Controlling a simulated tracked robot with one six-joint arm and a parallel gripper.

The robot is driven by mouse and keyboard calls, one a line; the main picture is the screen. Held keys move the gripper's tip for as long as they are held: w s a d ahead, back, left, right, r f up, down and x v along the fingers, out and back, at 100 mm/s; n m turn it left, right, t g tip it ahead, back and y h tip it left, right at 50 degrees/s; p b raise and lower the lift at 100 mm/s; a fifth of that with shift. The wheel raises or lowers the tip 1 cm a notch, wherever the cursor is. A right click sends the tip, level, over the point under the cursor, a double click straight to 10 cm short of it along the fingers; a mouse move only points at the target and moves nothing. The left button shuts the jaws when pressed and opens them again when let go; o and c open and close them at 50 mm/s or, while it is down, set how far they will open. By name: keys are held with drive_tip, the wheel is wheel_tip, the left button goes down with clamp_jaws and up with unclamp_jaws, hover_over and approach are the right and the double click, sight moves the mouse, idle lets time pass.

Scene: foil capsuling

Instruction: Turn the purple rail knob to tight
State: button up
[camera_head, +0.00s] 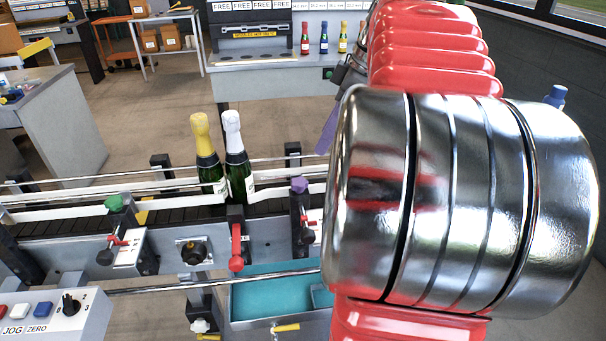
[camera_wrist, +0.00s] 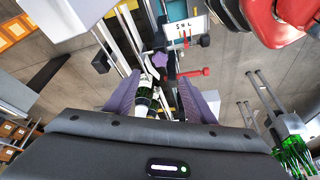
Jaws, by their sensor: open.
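The purple rail knob (camera_head: 299,185) stands on top of a black post on the conveyor's front side, just right of the two bottles. In the wrist view the purple knob (camera_wrist: 160,58) shows beyond my fingertips, roughly centred between them. A small plate (camera_wrist: 186,32) with dark letters and a red mark lies close to it; I cannot tell the knob's setting. My gripper (camera_wrist: 161,77) is open, with its purple fingers apart and no contact with the knob visible. In the head view one purple finger (camera_head: 327,132) shows behind my arm, above and right of the knob.
A yellow-topped bottle (camera_head: 207,155) and a white-topped bottle (camera_head: 237,158) stand on the conveyor between rails. A green knob (camera_head: 115,203) is further left, and a red lever (camera_head: 237,246) is below the bottles. A teal tray (camera_head: 262,297) lies in front. My arm hides the right side.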

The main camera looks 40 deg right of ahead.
sight(302, 182)
drive_tip(key=x, duration=1.3)
drive_tip(key=shift+s+f, duration=0.1)
drive_tip(key=shift+f, duration=0.1)
drive_tip(key=shift+c, duration=0.3)
drive_tip(key=c, duration=1)
